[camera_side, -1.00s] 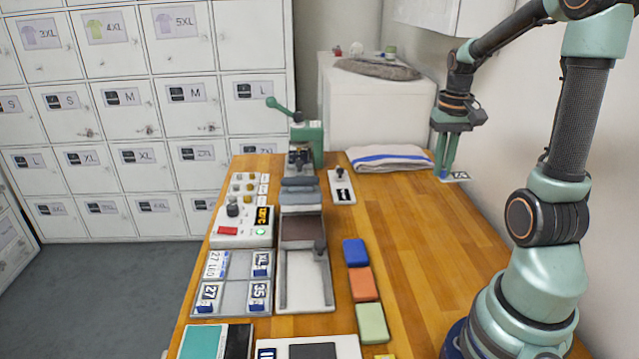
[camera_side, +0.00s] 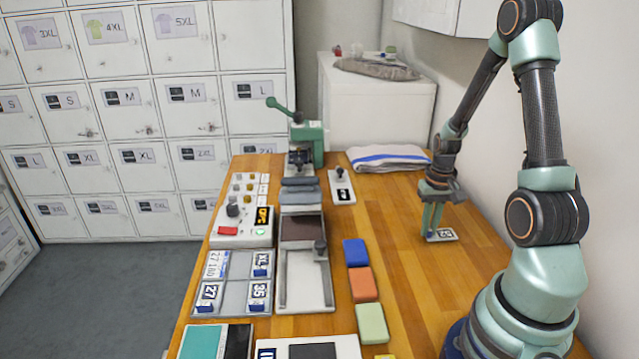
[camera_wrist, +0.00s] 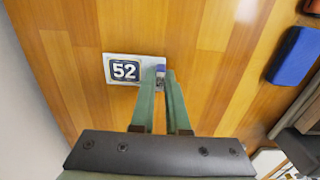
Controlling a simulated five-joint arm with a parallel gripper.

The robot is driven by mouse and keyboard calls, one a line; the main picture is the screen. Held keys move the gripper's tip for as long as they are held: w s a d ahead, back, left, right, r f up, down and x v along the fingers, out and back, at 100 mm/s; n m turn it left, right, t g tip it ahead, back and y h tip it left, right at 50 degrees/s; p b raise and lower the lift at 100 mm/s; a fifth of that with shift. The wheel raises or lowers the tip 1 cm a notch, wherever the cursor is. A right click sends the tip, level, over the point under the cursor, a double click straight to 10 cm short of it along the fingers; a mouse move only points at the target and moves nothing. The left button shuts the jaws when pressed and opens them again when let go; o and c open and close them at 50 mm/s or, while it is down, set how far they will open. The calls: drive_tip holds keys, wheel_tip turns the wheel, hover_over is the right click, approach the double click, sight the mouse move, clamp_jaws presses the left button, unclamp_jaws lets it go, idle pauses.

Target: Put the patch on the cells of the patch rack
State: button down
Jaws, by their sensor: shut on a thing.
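A white patch card marked "52" (camera_side: 441,235) is at my gripper's fingertips over the right part of the table. In the wrist view the card (camera_wrist: 123,70) shows its dark blue number plate to the left of the fingers. My gripper (camera_side: 434,228) is shut on a small blue-grey tab at the card's right end, and the fingertips show there in the wrist view (camera_wrist: 161,74). I cannot tell whether the card touches the table. The grey patch rack (camera_side: 234,292) lies at the table's left side, with patches marked XL (camera_side: 261,262), 27 (camera_side: 207,293) and 35 (camera_side: 258,292).
Blue (camera_side: 355,252), orange (camera_side: 363,284) and green (camera_side: 372,322) blocks lie between my gripper and the rack. A tray with rails (camera_side: 305,290), a control box (camera_side: 243,232) and a green press (camera_side: 308,140) stand nearby. A folded towel (camera_side: 388,158) lies at the back.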

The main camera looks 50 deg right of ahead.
drive_tip(key=shift+f, duration=0.4)
drive_tip(key=c, duration=0.9)
unclamp_jaws()
drive_tip(key=shift+f, duration=0.1)
